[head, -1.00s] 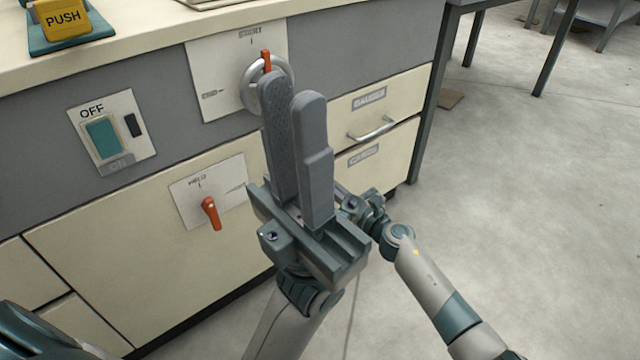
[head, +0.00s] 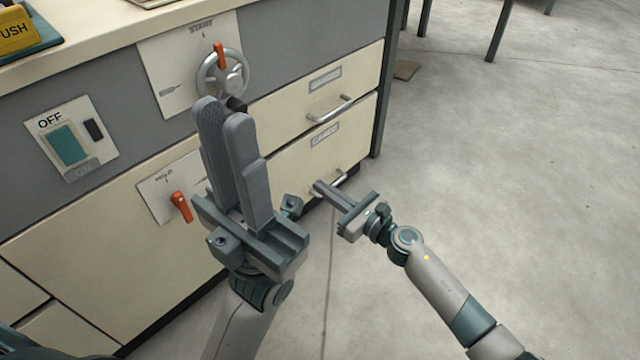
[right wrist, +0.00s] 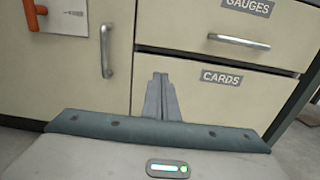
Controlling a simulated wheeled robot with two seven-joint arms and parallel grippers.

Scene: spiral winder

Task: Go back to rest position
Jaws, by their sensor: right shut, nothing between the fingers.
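My left gripper (head: 222,106) stands large in the middle of the head view, fingers pointing up, with nothing seen between them. One finger partly covers the other, so any gap is unclear. Its tips overlap the lower edge of the grey handwheel (head: 222,76) in the picture; contact cannot be told. My right gripper (head: 318,187) is shut and empty, in front of the lower drawer's handle in the head view. In the right wrist view its closed fingers (right wrist: 160,78) point at the cabinet front, left of the CARDS label.
The cabinet has an OFF switch (head: 69,144), a red knob (head: 181,206), a GAUGES drawer handle (head: 330,109) and a yellow PUSH button (head: 15,35) on top. A vertical handle (right wrist: 106,50) shows in the right wrist view. Open floor (head: 510,180) lies to the right.

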